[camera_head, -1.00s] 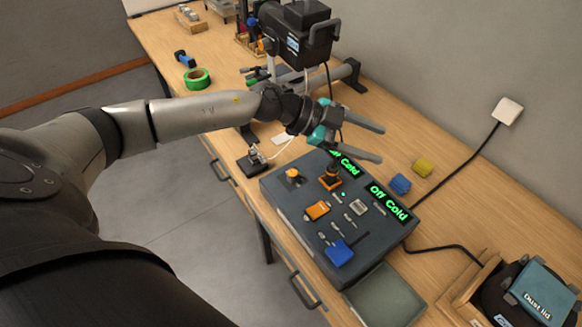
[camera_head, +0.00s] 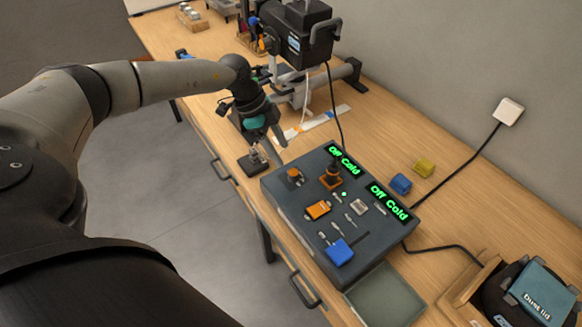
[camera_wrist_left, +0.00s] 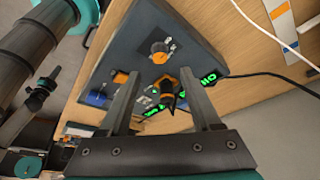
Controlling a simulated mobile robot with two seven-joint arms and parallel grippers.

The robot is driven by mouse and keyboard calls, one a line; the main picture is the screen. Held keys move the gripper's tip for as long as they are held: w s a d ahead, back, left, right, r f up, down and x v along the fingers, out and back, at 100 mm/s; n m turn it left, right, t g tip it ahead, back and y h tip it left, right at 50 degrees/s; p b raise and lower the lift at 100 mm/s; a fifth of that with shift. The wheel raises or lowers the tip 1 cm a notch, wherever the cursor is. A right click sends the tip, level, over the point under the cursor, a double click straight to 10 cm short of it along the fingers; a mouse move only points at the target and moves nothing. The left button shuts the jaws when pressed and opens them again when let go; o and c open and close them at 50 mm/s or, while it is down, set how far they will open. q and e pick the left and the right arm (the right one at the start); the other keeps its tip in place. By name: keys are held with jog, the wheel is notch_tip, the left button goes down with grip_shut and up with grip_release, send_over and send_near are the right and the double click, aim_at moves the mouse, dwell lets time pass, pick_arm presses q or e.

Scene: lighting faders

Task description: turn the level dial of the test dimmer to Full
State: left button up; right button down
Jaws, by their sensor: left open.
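The dark grey control box (camera_head: 290,208) lies on the bench. A round dial with an orange cap (camera_head: 294,175) is at its far left corner; it also shows in the left wrist view (camera_wrist_left: 160,52) on a dark plate. A taller black and orange knob (camera_head: 331,175) stands beside it, also in the left wrist view (camera_wrist_left: 167,92). I cannot tell which is the level dial. Both green displays (camera_head: 344,160) (camera_head: 389,201) read "Off Cold". My left gripper (camera_head: 272,150) is open and empty, beyond the box's far left corner, apart from both knobs. My right gripper is out of view.
A small dark stand with a metal piece (camera_head: 254,163) is close to my left gripper. A black lamp (camera_head: 295,35) stands behind it.

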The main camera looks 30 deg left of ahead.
aim_at(293, 172)
pick_arm(q)
jog(key=x, duration=0.7)
jog(key=shift+d+f+b, duration=0.2)
jog(key=shift+f+b, duration=0.15)
jog(key=shift+b, duration=0.05)
jog(key=shift+c, duration=0.3)
grip_shut()
